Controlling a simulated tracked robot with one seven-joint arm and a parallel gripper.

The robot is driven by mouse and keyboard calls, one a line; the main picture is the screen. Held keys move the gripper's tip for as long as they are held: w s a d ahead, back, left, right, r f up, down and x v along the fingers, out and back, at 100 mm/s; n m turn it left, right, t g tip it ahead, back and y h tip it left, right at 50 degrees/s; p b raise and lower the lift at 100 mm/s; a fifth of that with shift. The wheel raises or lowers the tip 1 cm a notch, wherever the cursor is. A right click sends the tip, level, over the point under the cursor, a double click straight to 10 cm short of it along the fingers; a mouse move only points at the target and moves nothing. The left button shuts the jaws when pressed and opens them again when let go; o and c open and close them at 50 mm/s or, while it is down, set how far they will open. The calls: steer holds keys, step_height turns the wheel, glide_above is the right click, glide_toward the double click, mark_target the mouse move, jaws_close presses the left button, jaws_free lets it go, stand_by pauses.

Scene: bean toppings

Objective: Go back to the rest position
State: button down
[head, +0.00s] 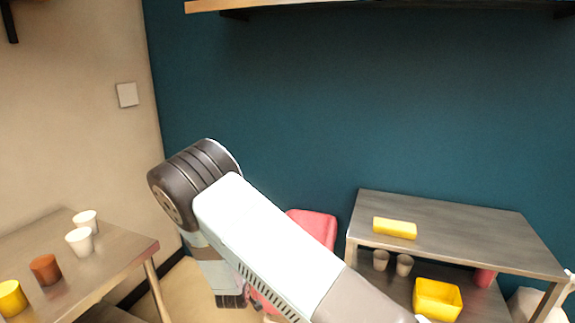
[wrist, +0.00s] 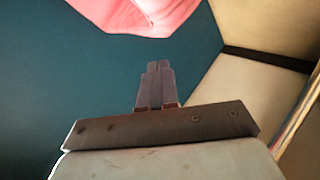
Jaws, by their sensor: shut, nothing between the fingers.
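My gripper (wrist: 156,68) shows in the wrist view with its two fingers together, shut and empty. Nothing is between the fingertips. In the head view my arm crosses the middle of the picture, bent at the dark joint, and its lower end points down. The gripper's fingers cannot be made out there. A pink-red chair-like thing (head: 313,226) is behind my arm, and part of a pink thing (wrist: 135,14) shows at the top of the wrist view.
A table (head: 110,262) at the left holds white, brown and yellow cups. A metal table (head: 455,228) at the right bears a yellow block (head: 394,228), with grey cups and a yellow bin (head: 437,299) below. A wooden shelf (head: 370,5) runs along the top of the blue wall.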

steer(key=w+d+r+m+g+y, duration=0.15)
steer(key=d+r, duration=0.25)
steer(key=r, duration=0.6)
steer(key=d+r+m+g+y, duration=0.1)
steer(key=d+r+m+g, duration=0.15)
steer(key=r, duration=0.65)
steer(key=s+d+r+m+y, duration=0.1)
steer(key=s+d+r, duration=0.2)
steer(key=d+r, duration=0.4)
steer(key=s+d+r+m, duration=0.1)
steer(key=s+d+r, duration=0.25)
steer(key=r, duration=0.55)
steer(key=s+d+r+m+h, duration=0.1)
steer(key=s+d+r, duration=0.3)
steer(key=s+d, duration=0.3)
steer(key=s+d+r+m+g+h, duration=0.1)
steer(key=s+d+r, duration=0.3)
steer(key=s+d, duration=0.3)
steer(key=s+d+r+m+g+h, duration=0.1)
steer(key=s+d+r, duration=0.3)
steer(key=s, duration=1)
steer(key=d+m, duration=0.1)
steer(key=d, duration=0.1)
steer(key=shift+s+d+r, duration=0.25)
steer(key=shift+s+d, duration=0.15)
